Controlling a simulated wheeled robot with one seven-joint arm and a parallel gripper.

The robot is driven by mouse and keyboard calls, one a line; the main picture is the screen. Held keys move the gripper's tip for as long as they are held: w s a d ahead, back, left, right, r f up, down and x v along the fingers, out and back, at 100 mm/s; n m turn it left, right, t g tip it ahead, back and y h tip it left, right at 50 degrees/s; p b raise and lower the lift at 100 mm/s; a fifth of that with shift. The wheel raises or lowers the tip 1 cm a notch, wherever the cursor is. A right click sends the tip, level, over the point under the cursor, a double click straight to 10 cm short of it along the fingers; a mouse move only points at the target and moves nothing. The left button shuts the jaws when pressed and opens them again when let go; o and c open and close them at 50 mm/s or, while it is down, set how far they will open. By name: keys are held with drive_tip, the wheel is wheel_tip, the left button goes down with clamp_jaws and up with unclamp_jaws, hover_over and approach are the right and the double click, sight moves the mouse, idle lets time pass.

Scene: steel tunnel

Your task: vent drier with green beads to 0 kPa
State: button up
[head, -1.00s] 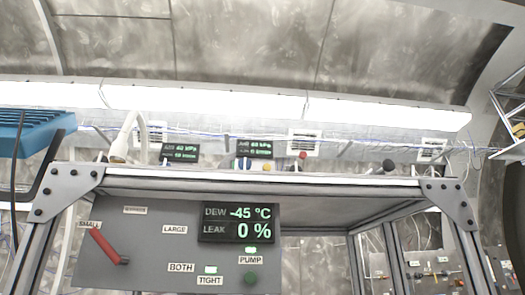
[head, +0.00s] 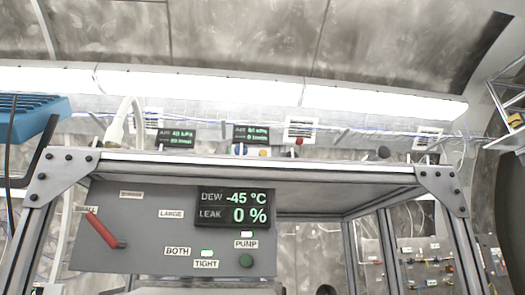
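No drier with green beads can be made out in this view. Two small displays stand behind the top of the frame: the left display (head: 177,138) and the right display (head: 251,134) both show a kPa line, which seems to read about 40 on each. My gripper is not in view.
A grey panel (head: 150,235) hangs under the frame top (head: 260,167). It carries a red lever (head: 104,231), a green knob (head: 246,261) and a display (head: 234,207) reading DEW -45 °C, LEAK 0 %. A blue bin (head: 38,112) is at left.

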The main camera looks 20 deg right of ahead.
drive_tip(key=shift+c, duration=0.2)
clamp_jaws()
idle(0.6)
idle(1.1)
